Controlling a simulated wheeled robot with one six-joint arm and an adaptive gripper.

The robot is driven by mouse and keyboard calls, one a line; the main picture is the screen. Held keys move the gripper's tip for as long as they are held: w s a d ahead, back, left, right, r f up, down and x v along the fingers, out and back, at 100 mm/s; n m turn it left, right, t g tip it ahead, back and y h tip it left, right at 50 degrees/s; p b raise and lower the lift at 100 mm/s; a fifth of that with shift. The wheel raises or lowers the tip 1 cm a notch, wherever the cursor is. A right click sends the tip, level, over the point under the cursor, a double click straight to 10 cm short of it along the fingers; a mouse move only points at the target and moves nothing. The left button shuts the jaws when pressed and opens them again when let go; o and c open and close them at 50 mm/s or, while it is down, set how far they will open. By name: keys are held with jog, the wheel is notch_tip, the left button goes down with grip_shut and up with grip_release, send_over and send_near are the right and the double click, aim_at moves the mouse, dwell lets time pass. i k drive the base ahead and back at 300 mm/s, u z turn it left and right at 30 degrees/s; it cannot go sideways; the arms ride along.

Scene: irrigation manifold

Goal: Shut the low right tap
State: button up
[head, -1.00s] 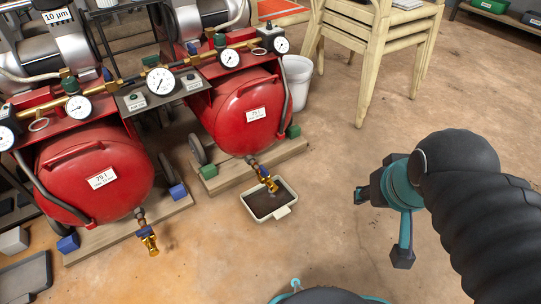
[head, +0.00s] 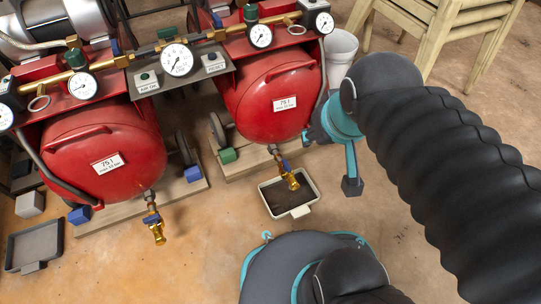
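The low right tap (head: 292,181) is a brass tap with a small blue handle, on a pipe below the right red tank (head: 268,98). Its outlet hangs over a shallow tray (head: 269,209) on the floor. The handle is too small to tell how it is turned. My gripper (head: 329,164) is just right of the tap in the picture, at the end of my black-sleeved arm. Its two dark-tipped fingers look spread, with nothing seen between them. It appears apart from the tap; the wrist partly hides it.
A similar low left tap (head: 156,230) hangs below the left red tank (head: 101,150). Gauges and brass piping (head: 175,58) run above the tanks. A white bucket (head: 341,50) and stacked cream chairs (head: 440,38) stand behind. A grey tray (head: 35,245) lies at left.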

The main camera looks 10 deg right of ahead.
aim_at(286, 167)
jog(key=z, duration=1.6)
jog(key=k, duration=1.05)
jog(key=u, duration=1.35)
jog(key=i, duration=0.5)
jog(key=u, duration=0.1)
